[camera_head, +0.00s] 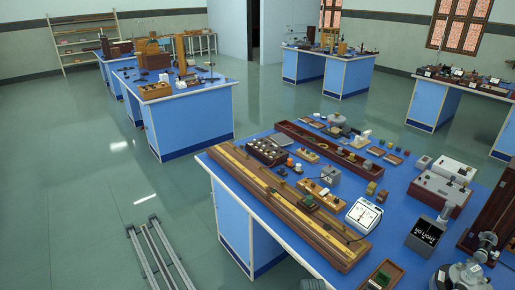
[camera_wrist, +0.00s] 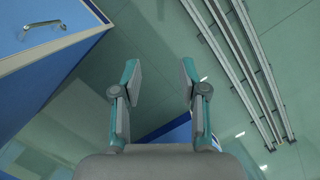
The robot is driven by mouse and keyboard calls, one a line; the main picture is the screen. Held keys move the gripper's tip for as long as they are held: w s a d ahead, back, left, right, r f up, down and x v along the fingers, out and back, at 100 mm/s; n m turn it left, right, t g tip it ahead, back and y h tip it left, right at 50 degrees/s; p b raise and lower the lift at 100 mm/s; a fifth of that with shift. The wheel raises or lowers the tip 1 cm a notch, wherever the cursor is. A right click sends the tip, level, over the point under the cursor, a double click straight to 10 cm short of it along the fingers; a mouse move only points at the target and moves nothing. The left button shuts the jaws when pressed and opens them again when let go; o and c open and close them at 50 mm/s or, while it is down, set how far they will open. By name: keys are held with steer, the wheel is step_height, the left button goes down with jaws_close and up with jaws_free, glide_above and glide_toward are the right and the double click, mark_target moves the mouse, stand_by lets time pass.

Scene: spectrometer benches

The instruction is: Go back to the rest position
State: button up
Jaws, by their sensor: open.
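My gripper (camera_wrist: 160,72) shows in the wrist view with its two grey and teal fingers apart. Nothing is between the fingers. Below them are the green tiled floor and a blue surface low in the picture. A blue bench front with a metal handle (camera_wrist: 42,27) is at the upper left of the wrist view, apart from the fingers. My gripper and arm do not show in the head view.
A blue-topped bench (camera_head: 216,158) crowded with instruments stands at the front right. Floor rails (camera_head: 152,252) run beside it and show in the wrist view (camera_wrist: 236,62). Other benches (camera_head: 190,125) stand behind. Open floor (camera_head: 70,180) lies at left.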

steer(key=s+f+g+b, duration=0.4)
steer(key=s+f+b, duration=0.2)
steer(key=s+f, duration=1)
steer(key=s, duration=0.4)
steer(key=shift+s+f+g, duration=0.3)
steer(key=shift+s+f, duration=0.05)
steer(key=shift+f, duration=0.05)
